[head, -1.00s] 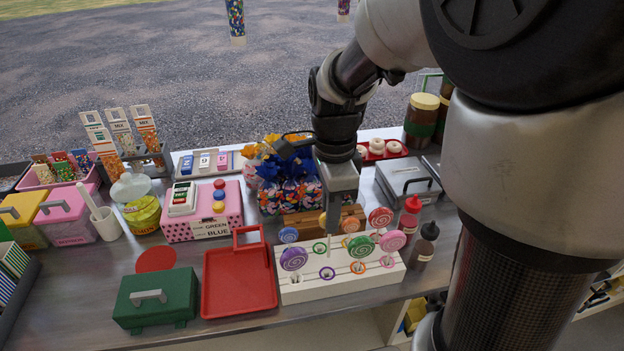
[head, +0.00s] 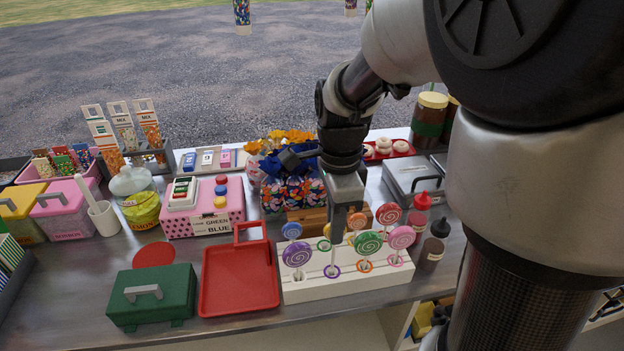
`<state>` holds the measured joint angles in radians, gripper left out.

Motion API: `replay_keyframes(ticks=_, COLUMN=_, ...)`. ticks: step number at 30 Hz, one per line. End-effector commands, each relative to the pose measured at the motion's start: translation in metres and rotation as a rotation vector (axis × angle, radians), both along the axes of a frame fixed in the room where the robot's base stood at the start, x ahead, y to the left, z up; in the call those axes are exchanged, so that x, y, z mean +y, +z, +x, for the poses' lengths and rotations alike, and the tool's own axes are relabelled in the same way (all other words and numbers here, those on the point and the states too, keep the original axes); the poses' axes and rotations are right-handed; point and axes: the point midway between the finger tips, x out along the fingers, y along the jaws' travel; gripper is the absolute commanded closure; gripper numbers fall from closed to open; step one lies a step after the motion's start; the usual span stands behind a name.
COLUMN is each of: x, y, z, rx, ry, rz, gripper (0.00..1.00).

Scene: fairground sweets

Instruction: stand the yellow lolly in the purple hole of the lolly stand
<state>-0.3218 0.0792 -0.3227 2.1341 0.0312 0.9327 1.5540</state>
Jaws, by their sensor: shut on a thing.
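The lolly stand (head: 350,287) is a long white stepped block with coloured rings around its holes. The purple hole (head: 332,271) is in the front row, between the purple lolly and the green lolly. My gripper (head: 334,238) is over the stand, pointing down and shut on the yellow lolly. The lolly's head is mostly hidden by the gripper. What looks like its thin stick (head: 333,261) shows below the fingers, in line with the purple hole. I cannot tell whether its tip is inside the hole.
Purple (head: 296,256), green (head: 368,243), pink (head: 402,237), blue (head: 292,230), orange (head: 357,221) and red (head: 388,213) lollies stand close around my gripper. A red tray (head: 240,290) lies left of the stand. Sauce bottles (head: 432,250) stand at its right.

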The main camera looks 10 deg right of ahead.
Motion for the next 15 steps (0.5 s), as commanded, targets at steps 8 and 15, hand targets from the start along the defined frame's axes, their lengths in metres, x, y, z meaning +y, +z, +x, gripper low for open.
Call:
replay_keyframes(ticks=8, x=0.0, y=-0.002, z=0.0, rx=0.0, ry=0.0, rz=0.0, gripper=1.0)
replay_keyframes(ticks=15, x=0.0, y=-0.01, z=0.0, rx=0.001, ry=-0.001, rz=0.0, gripper=1.0)
